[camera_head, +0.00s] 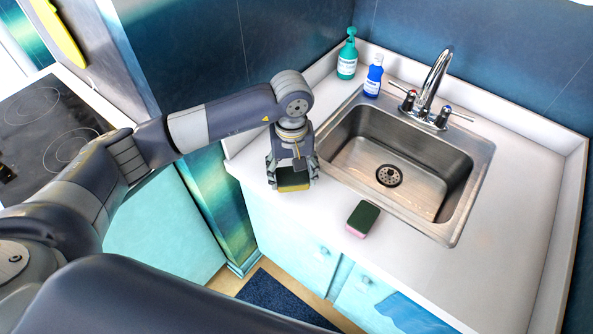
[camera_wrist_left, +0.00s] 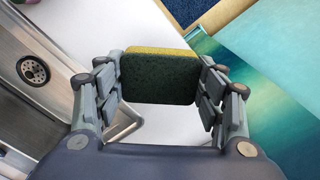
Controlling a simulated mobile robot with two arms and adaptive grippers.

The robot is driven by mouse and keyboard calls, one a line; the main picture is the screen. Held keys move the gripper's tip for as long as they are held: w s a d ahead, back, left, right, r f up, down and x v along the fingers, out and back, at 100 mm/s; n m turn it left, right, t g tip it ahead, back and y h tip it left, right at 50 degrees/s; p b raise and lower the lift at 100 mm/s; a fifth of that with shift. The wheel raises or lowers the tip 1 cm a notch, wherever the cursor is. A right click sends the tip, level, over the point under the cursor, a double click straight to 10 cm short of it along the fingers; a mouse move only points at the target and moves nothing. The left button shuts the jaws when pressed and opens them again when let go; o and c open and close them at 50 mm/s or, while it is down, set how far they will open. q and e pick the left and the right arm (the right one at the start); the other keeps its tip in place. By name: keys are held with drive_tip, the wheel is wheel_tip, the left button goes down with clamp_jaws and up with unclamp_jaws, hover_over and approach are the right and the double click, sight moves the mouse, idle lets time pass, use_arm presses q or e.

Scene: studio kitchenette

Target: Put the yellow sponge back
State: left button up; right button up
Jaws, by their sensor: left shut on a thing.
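The yellow sponge (camera_head: 293,186) has a dark green scouring side. It is between the fingers of my left gripper (camera_head: 292,178), over the counter's front left corner, left of the sink. In the left wrist view the sponge (camera_wrist_left: 160,77) shows its dark green face, with a yellow edge at the top. The fingers of my left gripper (camera_wrist_left: 160,85) are shut on its two sides. I cannot tell from these views whether the sponge touches the counter. My right gripper is not in view.
A pink and green sponge (camera_head: 363,220) lies on the white counter (camera_head: 500,258) in front of the steel sink (camera_head: 345,145). A green pump bottle (camera_head: 347,58) and a blue bottle (camera_head: 373,78) stand behind the sink's left side, near the faucet (camera_head: 433,85). The counter's right side is clear.

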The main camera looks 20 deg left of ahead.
sight(296, 174)
use_arm(q)
drive_tip(key=shift+w+d+f, duration=0.15)
drive_tip(key=shift+w, duration=1)
wheel_tip(296, 174, down, 3)
drive_tip(key=shift+s+r+p, duration=0.1)
drive_tip(key=shift+r+p, duration=0.05)
drive_tip(key=shift+p, duration=0.7)
drive_tip(key=shift+f, duration=0.4)
drive_tip(key=shift+f, duration=0.15)
drive_tip(key=o, duration=1.1)
